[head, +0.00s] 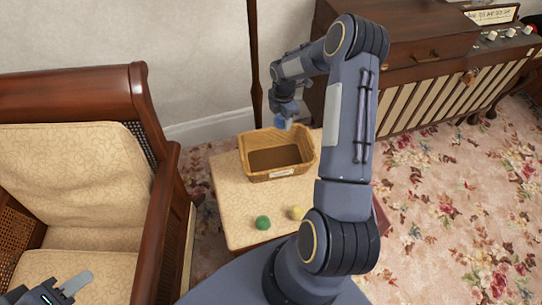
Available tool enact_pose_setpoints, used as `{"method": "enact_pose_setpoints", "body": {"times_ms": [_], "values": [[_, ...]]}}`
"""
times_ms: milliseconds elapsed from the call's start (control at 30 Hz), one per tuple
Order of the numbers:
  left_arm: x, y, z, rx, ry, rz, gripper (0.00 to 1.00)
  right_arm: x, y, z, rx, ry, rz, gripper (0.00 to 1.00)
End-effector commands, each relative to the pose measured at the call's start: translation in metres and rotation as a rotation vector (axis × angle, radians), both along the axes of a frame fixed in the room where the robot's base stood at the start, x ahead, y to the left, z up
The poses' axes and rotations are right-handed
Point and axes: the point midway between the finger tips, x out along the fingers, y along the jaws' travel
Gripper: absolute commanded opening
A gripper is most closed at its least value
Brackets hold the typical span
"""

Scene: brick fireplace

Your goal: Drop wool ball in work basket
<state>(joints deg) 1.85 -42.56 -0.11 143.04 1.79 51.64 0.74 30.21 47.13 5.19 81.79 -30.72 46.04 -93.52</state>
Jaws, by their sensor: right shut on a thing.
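A wicker work basket (256,176) with a brown inside and a small label on its front stands on a small cloth-topped table (232,207). My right gripper (287,119) is shut on a blue wool ball (280,123), which is mostly hidden by the fingers. In the picture they overlap the basket's back rim; the exact height above it cannot be told. A green wool ball (263,222) and a yellow wool ball (296,213) lie on the table in front of the basket. My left gripper (70,288) is partly in view at the lower left, over the armchair seat.
A wooden armchair (150,170) with cream cushions stands close on the table's left. A wooden cabinet (430,65) with knobs on top is at the back right. Floral carpet (460,200) is clear at the right. My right arm hides the table's right part.

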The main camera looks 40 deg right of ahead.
Motion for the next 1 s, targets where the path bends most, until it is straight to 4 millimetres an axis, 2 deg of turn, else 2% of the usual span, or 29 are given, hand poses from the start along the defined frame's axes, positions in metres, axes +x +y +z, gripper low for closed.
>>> {"method": "enact_pose_setpoints", "body": {"times_ms": [33, 333, 700, 733, 900, 1000], "values": [[0.0, 0.0, -0.007, 0.0, 0.0, 0.0, 0.36, 0.0, 0.0, -0.009, 0.0, 0.001, 0.0, 0.27], [0.0, 0.0, -0.028, 0.0, 0.0, 0.0, 0.36, 0.0, 0.0, -0.043, 0.0, 0.0, -0.001, 0.27], [0.0, 0.0, -0.03, 0.0, 0.0, 0.0, 0.36, 0.0, 0.0, -0.047, -0.001, -0.001, 0.0, 0.27], [0.0, 0.0, -0.03, 0.0, 0.0, 0.0, 0.36, 0.0, 0.0, -0.047, -0.001, -0.001, 0.0, 0.53], [0.0, 0.0, -0.03, 0.0, 0.0, 0.0, 0.36, 0.0, 0.0, -0.047, -0.001, -0.001, 0.0, 0.75], [0.0, 0.0, -0.03, 0.0, 0.0, 0.0, 0.36, 0.0, 0.0, -0.047, -0.001, -0.001, 0.0, 0.75]]}}
